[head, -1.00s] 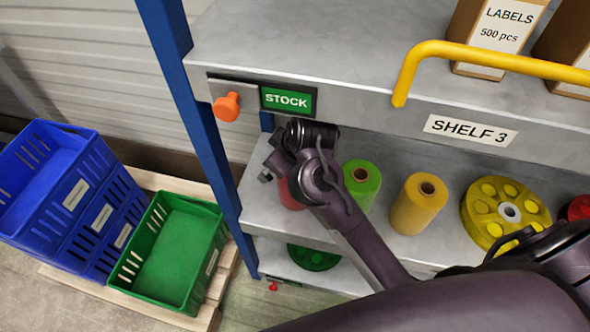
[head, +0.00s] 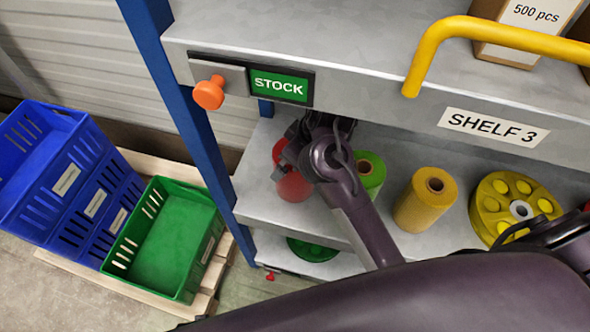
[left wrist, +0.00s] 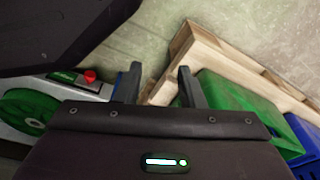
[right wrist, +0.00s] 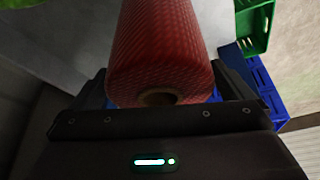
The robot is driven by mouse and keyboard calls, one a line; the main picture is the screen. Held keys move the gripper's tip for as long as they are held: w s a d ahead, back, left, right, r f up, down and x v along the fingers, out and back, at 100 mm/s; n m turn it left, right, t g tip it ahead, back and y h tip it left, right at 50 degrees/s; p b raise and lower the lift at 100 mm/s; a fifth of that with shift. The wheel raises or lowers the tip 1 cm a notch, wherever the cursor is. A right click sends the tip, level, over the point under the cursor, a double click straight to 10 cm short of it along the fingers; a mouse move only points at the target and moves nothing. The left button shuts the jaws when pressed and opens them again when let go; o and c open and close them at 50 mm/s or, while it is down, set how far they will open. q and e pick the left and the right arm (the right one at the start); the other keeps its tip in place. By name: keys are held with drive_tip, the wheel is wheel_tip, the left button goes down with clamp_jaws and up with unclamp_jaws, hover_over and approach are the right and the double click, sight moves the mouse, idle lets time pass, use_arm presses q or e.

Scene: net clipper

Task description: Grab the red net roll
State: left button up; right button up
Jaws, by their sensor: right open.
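The red net roll (head: 293,186) stands on the shelf level under the SHELF 3 board, at its left end, partly hidden by my right wrist. In the right wrist view the red roll (right wrist: 155,45) fills the space between the fingers of my right gripper (right wrist: 160,88), its hollow core end toward me. The right gripper is open, with a finger on each side of the roll; I cannot tell whether they touch it. My left gripper (left wrist: 159,86) is open and empty, above the floor near the pallet. It is not in the head view.
A green roll (head: 370,174) stands close right of the red one, then a yellow roll (head: 425,200) and a yellow wheel (head: 512,207). The shelf board (head: 390,110) overhangs the arm. A blue post (head: 185,110) stands left. Green crate (head: 165,240) and blue crates (head: 60,180) sit on a pallet.

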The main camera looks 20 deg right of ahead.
drive_tip(key=shift+x, duration=1)
drive_tip(key=c, duration=1)
drive_tip(key=shift+r, duration=0.15)
